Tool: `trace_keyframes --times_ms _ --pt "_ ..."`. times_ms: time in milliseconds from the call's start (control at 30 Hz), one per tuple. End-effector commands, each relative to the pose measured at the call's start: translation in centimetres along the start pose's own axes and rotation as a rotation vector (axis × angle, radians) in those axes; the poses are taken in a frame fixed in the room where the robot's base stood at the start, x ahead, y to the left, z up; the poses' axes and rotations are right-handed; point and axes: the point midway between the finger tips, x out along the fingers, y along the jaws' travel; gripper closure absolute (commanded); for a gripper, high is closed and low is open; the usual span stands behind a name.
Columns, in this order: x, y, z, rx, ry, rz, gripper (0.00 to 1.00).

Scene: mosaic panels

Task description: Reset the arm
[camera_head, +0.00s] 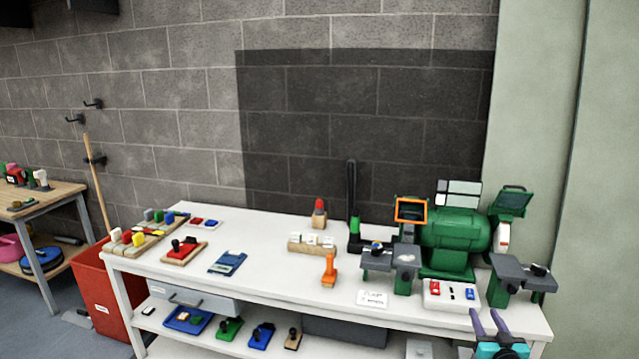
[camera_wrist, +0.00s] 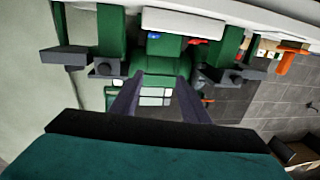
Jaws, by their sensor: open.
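My gripper (camera_head: 489,326) is at the bottom right in the head view, in front of the white workbench's (camera_head: 270,258) right end. Its two dark fingers are apart and nothing is between them. In the wrist view my gripper (camera_wrist: 160,82) points toward the green bench grinder (camera_wrist: 158,58), which appears upside down there. In the head view the grinder (camera_head: 455,240) stands on the bench behind my gripper, not touching it.
A red and blue switch box (camera_head: 451,294) sits before the grinder. An orange tool (camera_head: 329,270), a wooden block (camera_head: 311,246) and a blue item (camera_head: 228,262) lie further left. A red bin (camera_head: 100,290) stands at the bench's left end. The bench's front middle is fairly clear.

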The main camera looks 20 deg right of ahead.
Motion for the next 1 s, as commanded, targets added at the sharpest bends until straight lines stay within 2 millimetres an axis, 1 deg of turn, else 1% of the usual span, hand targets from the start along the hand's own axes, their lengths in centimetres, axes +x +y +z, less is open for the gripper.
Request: trace_keyframes --times_ms 33,100,267,300,500,700,767,800,1000 --pt "0.7 -2.0 0.6 0.004 -0.008 -0.029 0.58" --pt "1.5 -4.5 1.4 0.010 -0.018 -0.065 0.58" --pt "2.8 -10.1 3.2 0.026 -0.038 -0.143 0.58" --pt "3.0 -11.6 3.6 0.032 -0.043 -0.162 0.58" --pt "3.9 -18.2 5.8 0.069 -0.069 -0.240 0.58" --pt "4.2 -24.2 8.4 0.109 -0.113 -0.285 0.58" --pt "4.2 -25.8 9.3 0.119 -0.129 -0.291 0.58" --pt "4.1 -27.0 9.9 0.125 -0.141 -0.297 0.58" --pt "3.5 -32.0 13.3 0.141 -0.210 -0.303 0.58"
